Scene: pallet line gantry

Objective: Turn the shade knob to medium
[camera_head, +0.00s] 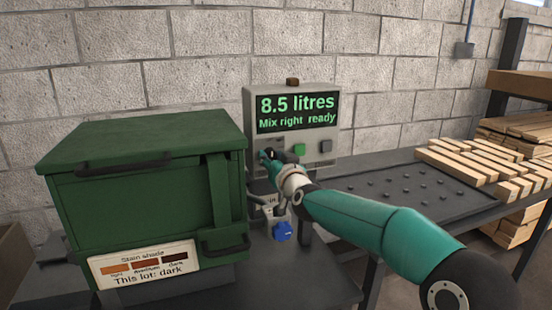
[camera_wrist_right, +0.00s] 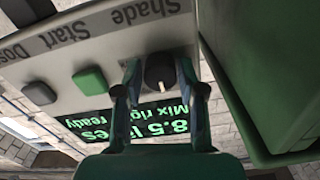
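The dark round shade knob (camera_wrist_right: 160,72) sits on the grey control panel (camera_wrist_right: 62,62), near the "Shade" label. The right wrist view is upside down; a pale pointer mark on the knob points towards the display side. My right gripper (camera_wrist_right: 160,88) is open, with one finger on each side of the knob and a gap visible between. In the head view my right gripper (camera_head: 268,157) is at the left side of the panel and hides the knob. My left gripper is in neither view.
The green cabinet (camera_head: 140,150) stands close left of the panel. Its card (camera_head: 145,264) reads "This lot: dark". The display (camera_head: 297,112) reads "8.5 litres, Mix right ready". Green (camera_head: 299,150) and dark (camera_head: 325,146) buttons sit beside my gripper. Wooden slats (camera_head: 490,163) lie right.

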